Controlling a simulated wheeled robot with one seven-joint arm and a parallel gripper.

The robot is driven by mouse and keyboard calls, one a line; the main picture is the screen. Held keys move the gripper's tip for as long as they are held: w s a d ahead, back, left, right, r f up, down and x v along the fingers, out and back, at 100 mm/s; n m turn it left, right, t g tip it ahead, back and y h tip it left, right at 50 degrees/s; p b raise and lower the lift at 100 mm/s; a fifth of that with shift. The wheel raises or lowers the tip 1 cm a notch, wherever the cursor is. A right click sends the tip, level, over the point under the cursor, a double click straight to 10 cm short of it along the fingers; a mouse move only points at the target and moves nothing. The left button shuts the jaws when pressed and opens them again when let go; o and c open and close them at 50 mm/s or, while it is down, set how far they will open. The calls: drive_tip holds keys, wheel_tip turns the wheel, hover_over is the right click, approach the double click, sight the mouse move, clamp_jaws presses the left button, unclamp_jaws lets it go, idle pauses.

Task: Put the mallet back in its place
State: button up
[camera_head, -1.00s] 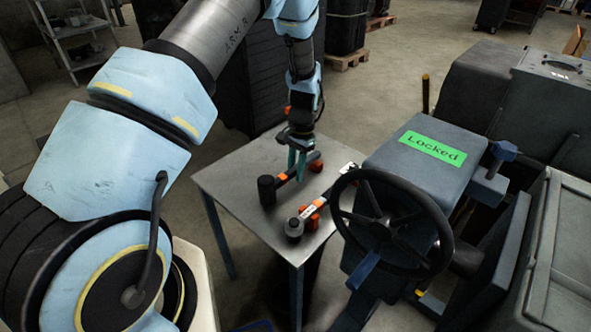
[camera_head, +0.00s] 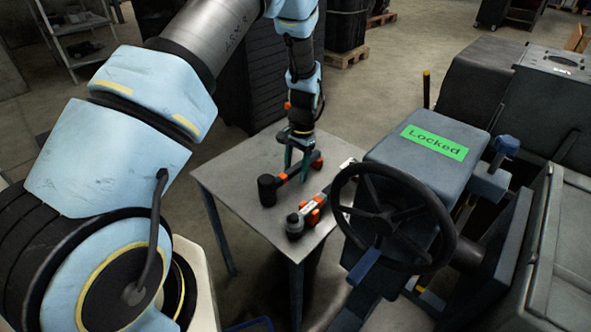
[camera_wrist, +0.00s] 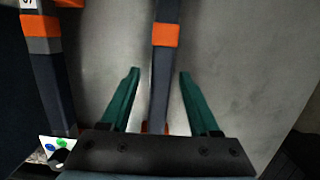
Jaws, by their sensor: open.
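The mallet has a dark cylindrical head (camera_head: 267,190) and a dark handle with orange bands. It lies on the small grey table (camera_head: 232,180), head toward the near left and handle running to the far right. My gripper (camera_head: 297,172) is over the handle, fingers pointing down. In the wrist view the green fingers of my gripper (camera_wrist: 155,95) stand apart on either side of the mallet's handle (camera_wrist: 161,70), with gaps on both sides. The mallet's head is out of the wrist view. I cannot tell whether a holder sits under the handle.
A second long tool with orange parts (camera_head: 297,226) lies to the right on the table; it also shows in the wrist view (camera_wrist: 46,70). A black handwheel (camera_head: 395,222) and a machine box with a green "Locked" label (camera_head: 433,142) crowd the table's right side. The table's left part is bare.

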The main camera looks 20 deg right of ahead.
drive_tip(key=r, duration=0.3)
drive_tip(key=d+r+b, duration=0.1)
drive_tip(key=r, duration=0.3)
drive_tip(key=w+r, duration=0.1)
drive_tip(key=r, duration=0.2)
drive_tip(key=shift+d+r+b, duration=0.25)
drive_tip(key=shift+r+b, duration=0.1)
drive_tip(key=shift+b, duration=0.05)
drive_tip(key=s+a+r+n, duration=0.3)
drive_tip(key=a+r, duration=0.1)
drive_tip(key=a, duration=0.6)
drive_tip(key=s+a+r+n+t+h+p, duration=0.1)
drive_tip(key=s+a+r+n, duration=0.2)
drive_tip(key=a, duration=0.7)
drive_tip(key=s+a+r+n+t+h+p, duration=0.1)
drive_tip(key=s+a+r+n, duration=0.2)
drive_tip(key=a, duration=0.7)
wheel_tip(320, 180, up, 3)
drive_tip(key=shift+a+f+n, duration=0.15)
drive_tip(key=shift+a+n, duration=0.25)
drive_tip(key=shift+n, duration=0.5)
drive_tip(key=shift+s, duration=0.1)
